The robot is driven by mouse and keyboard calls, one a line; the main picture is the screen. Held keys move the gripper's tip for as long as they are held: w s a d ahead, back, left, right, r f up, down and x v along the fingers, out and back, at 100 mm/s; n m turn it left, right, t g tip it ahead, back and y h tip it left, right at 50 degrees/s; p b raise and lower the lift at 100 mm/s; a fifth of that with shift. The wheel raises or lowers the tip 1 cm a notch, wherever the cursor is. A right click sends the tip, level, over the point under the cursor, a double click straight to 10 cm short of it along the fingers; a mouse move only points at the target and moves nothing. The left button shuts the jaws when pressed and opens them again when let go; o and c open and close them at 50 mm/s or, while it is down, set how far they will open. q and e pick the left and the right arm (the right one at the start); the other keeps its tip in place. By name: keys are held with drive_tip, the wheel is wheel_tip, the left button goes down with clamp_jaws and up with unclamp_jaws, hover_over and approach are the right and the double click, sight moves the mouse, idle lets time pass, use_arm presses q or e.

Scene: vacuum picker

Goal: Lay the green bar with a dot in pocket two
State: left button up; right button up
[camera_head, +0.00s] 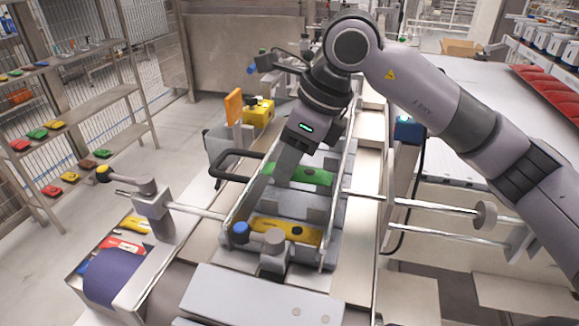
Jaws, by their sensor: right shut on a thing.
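The green bar (309,176) lies across the grey fixture (337,218) in the middle, with a small dark dot on its face. My right gripper (276,174) comes down from above and is shut at the bar's left part; its fingers hide that end. I cannot tell whether the bar is seated or slightly raised. A yellow bar (297,235) with a dark dot lies in the nearer part of the fixture. Grey blocks stand between the two bars. Pocket numbers are not readable. My left gripper is not in view.
A blue-knobbed clamp (272,247) stands at the fixture's near end. Metal rods (440,206) stick out to the right. A bin (92,268) with coloured pieces is at the lower left. A shelf rack (80,95) with coloured bars stands further left. A yellow block (259,112) stands behind.

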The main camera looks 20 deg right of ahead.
wheel_tip(320, 180, down, 2)
drive_tip(key=shift+f+b, duration=0.65)
drive_tip(key=shift+r, duration=0.1)
drive_tip(key=o, duration=1)
